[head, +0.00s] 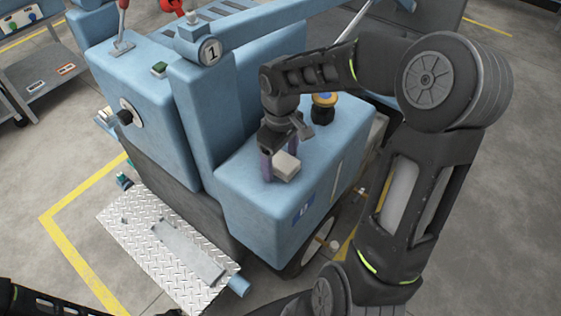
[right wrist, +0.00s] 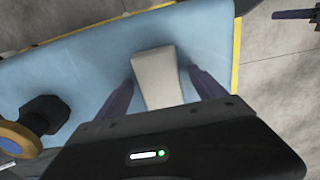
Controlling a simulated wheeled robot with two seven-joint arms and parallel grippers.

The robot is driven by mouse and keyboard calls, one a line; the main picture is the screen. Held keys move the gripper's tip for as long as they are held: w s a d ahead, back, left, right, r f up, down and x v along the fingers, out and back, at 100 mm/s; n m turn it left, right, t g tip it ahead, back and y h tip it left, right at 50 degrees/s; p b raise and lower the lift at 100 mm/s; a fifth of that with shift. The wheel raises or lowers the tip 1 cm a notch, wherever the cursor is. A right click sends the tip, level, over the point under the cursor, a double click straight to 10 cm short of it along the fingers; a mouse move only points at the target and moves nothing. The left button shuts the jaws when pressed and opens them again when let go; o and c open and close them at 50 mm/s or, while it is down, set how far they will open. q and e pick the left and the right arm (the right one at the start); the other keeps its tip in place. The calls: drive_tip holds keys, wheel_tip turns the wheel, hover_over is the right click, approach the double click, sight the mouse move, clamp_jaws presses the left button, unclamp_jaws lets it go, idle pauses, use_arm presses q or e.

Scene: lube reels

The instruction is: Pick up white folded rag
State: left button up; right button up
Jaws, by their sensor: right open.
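The white folded rag (head: 286,166) lies on the flat top of the blue machine's front box (head: 235,185). In the right wrist view the rag (right wrist: 157,78) sits between the two purple fingers, with blue surface showing on both sides of it. My right gripper (head: 281,163) is open and low over the box, with its fingers on either side of the rag. In the head view one finger is partly hidden. Part of my left arm shows at the bottom left of the head view. In the right wrist view, a purple finger that seems to be my left gripper's (right wrist: 292,14) shows at the top right.
A black knob with a yellow and blue top (head: 324,105) stands on the box behind the rag. A post with a round "1" sign (head: 210,51) rises to the left. A metal tread-plate step (head: 150,240) lies below. Grey floor with yellow lines surrounds the machine.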

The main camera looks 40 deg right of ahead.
drive_tip(key=shift+c, duration=0.3)
drive_tip(key=c, duration=1.4)
